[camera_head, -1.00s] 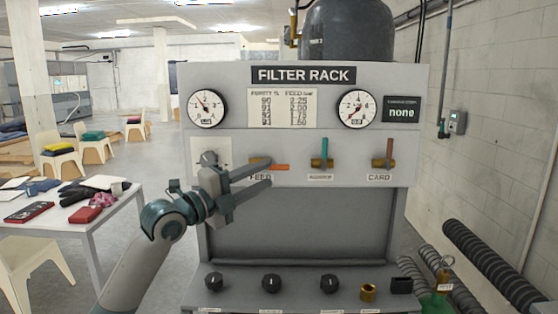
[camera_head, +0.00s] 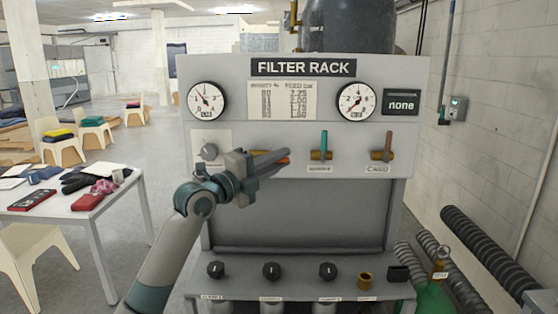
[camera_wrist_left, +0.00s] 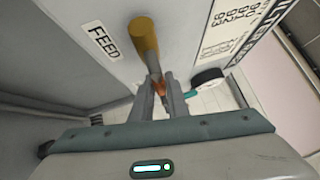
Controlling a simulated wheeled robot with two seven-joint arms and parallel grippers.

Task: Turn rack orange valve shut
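The orange valve is the FEED valve on the filter rack's panel. Its orange lever (camera_head: 284,160) points right, about level, and is mostly hidden behind my fingers; its brass body (camera_head: 258,153) shows just left of them. In the left wrist view the brass body (camera_wrist_left: 144,38) stands out beside the FEED label, and the orange lever (camera_wrist_left: 159,88) lies between my fingertips. My left gripper (camera_head: 275,160) has its fingers close together on the lever, one on each side; the wrist view also shows it (camera_wrist_left: 159,92). My right gripper is not in view.
The teal-handled valve (camera_head: 324,146) and the CARD valve (camera_head: 387,146) stand to the right, both levers upright. A grey knob (camera_head: 209,151) is left of the gripper. Black knobs (camera_head: 271,270) line the lower shelf. A white table (camera_head: 120,205) stands left.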

